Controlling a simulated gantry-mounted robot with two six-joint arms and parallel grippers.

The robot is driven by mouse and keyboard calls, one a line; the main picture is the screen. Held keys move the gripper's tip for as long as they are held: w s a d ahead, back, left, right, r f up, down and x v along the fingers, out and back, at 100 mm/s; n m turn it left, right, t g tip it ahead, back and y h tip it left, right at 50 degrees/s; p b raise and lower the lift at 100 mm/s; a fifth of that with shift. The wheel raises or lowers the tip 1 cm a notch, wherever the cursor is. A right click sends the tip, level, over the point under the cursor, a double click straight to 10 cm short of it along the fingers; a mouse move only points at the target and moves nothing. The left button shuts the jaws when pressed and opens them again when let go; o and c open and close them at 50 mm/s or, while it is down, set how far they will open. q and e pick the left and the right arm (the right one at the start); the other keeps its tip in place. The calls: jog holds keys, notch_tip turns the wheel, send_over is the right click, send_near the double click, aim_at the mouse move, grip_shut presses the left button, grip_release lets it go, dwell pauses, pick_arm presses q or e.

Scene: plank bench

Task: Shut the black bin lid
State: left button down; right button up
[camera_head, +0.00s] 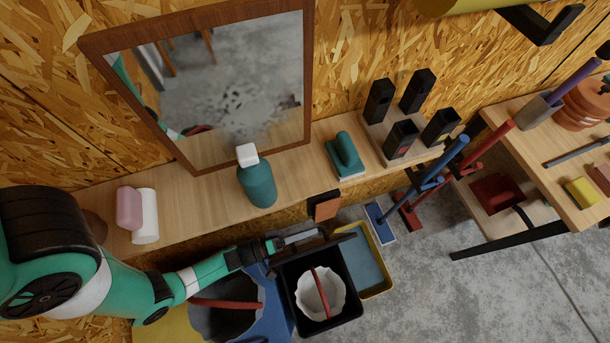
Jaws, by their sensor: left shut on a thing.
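The black bin (349,309) stands on the floor below the shelf, its mouth open. A whitish liner or vessel (309,296) and a red bar show inside it. Its black lid (338,243) shows as a thin dark strip along the bin's far side, seen nearly edge-on and raised. My left gripper (303,238) reaches in from the left at the lid's far side. It is shut on the lid, though the exact contact is small and hard to see. My right gripper is not in view.
A blue bin (278,318) stands left of the black bin, a yellow-rimmed bin (387,262) right. Blue and red long-handled tools (430,179) stand to the right.

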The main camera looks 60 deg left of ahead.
pick_arm(q)
jog(key=c, duration=0.8)
grip_release()
jog(key=shift+c, duration=0.2)
